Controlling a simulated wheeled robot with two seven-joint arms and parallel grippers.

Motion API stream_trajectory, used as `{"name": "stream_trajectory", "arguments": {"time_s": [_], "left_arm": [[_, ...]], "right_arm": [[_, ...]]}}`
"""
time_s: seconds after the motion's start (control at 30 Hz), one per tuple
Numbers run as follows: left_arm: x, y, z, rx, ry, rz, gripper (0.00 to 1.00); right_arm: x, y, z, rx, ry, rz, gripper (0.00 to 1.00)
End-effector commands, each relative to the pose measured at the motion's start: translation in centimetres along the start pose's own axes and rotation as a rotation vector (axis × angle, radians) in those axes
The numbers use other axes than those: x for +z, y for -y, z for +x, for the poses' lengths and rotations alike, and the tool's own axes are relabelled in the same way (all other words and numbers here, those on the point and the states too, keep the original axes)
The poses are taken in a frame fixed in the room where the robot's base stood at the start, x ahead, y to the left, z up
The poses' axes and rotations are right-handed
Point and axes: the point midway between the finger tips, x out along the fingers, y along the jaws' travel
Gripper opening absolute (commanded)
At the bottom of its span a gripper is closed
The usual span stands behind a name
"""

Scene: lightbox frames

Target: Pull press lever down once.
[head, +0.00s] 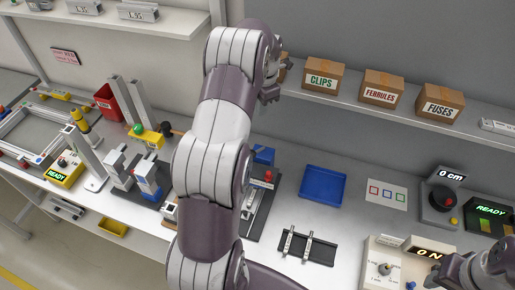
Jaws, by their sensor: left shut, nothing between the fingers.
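A station with two tall grey uprights (138,102) stands at the left of the bench. A yellow bar (152,138) with a green knob crosses it, and a dark round knob (167,128) sits at its right end. I cannot tell for sure whether this is the press lever. My left arm rises through the middle. Its gripper (270,94) is shut and empty, high in front of the upper shelf, to the right of that station and apart from it. My right gripper (438,276) shows only partly at the lower right; its fingers are unclear.
My left arm hides part of a dark fixture with a red knob (268,176). A blue tray (322,186) lies right of it. Boxes marked clips (322,80), ferrules (381,88) and fuses (439,103) stand on the shelf. A red bin (108,102) is at the left.

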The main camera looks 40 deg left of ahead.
Motion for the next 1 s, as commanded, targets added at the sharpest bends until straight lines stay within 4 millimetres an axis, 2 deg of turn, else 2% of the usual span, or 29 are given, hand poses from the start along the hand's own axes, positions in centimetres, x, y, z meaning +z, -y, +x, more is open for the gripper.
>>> {"name": "stream_trajectory", "arguments": {"time_s": [0.27,0.7,1.0], "left_arm": [[0.0,0.1,0.2,0.0,0.001,0.003,0.0],[-2.8,2.9,4.5,0.0,0.0,0.005,0.0],[-4.3,4.3,6.1,0.001,0.001,0.005,0.0]], "right_arm": [[0.0,0.0,0.2,0.0,0.0,0.0,0.43],[0.6,0.0,4.9,0.0,0.0,0.0,0.43],[0.8,0.0,6.5,0.0,0.0,0.0,0.43]]}}
